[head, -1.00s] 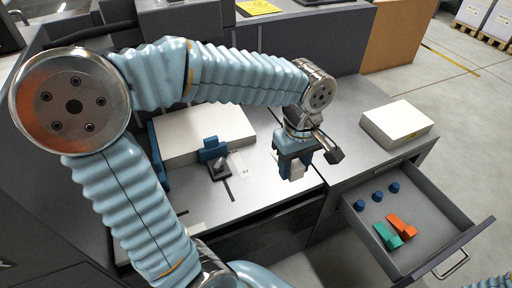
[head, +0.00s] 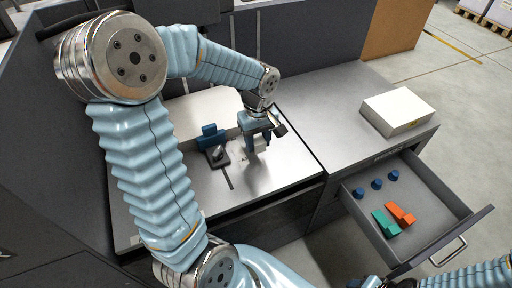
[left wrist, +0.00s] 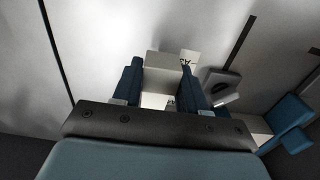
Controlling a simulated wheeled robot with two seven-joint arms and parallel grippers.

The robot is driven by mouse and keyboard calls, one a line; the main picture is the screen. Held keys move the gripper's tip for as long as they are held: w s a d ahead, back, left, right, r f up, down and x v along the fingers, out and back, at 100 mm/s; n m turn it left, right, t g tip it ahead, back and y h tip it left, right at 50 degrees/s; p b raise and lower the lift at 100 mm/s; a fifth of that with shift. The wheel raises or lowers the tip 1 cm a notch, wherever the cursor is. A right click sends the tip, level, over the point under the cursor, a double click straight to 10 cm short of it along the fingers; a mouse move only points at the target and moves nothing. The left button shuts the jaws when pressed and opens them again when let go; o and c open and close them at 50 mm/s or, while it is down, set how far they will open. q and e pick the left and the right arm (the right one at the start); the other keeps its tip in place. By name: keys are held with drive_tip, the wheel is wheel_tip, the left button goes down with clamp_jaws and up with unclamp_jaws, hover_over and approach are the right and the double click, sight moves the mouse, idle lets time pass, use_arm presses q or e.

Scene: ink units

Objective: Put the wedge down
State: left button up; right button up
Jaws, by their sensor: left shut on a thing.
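My left gripper (head: 258,147) is low over the grey worktop (head: 274,182), to the right of a small black fixture. It is shut on a pale, off-white wedge (left wrist: 163,66), which shows between its dark blue fingers in the left wrist view. In the head view the fingers partly hide the wedge. I cannot tell whether the wedge touches the worktop. A printed label shows beside the wedge in the left wrist view. Part of my right arm shows at the bottom right edge of the head view; its fingertips are hidden.
The black fixture (head: 217,157) and a blue bracket (head: 208,133) stand left of my gripper, before a large white block (head: 193,108). A white box (head: 397,108) sits on the right-hand top. An open drawer (head: 432,224) holds blue knobs (head: 377,184), a teal piece (head: 385,223) and an orange piece (head: 400,214).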

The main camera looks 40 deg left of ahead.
sight(256, 156)
use_arm(q)
drive_tip(key=f, duration=0.4)
drive_tip(key=shift+w+a, duration=0.1)
drive_tip(key=shift+a, duration=0.3)
drive_tip(key=shift+f+b, duration=0.2)
drive_tip(key=shift+b, duration=0.2)
drive_tip(key=o, duration=1.1)
drive_tip(key=shift+r, duration=0.1)
drive_tip(key=shift+r+p, duration=0.3)
drive_tip(key=shift+r, duration=0.2)
wheel_tip(256, 156, up, 11)
drive_tip(key=shift+r+p, duration=0.15)
drive_tip(key=shift+p, duration=0.45)
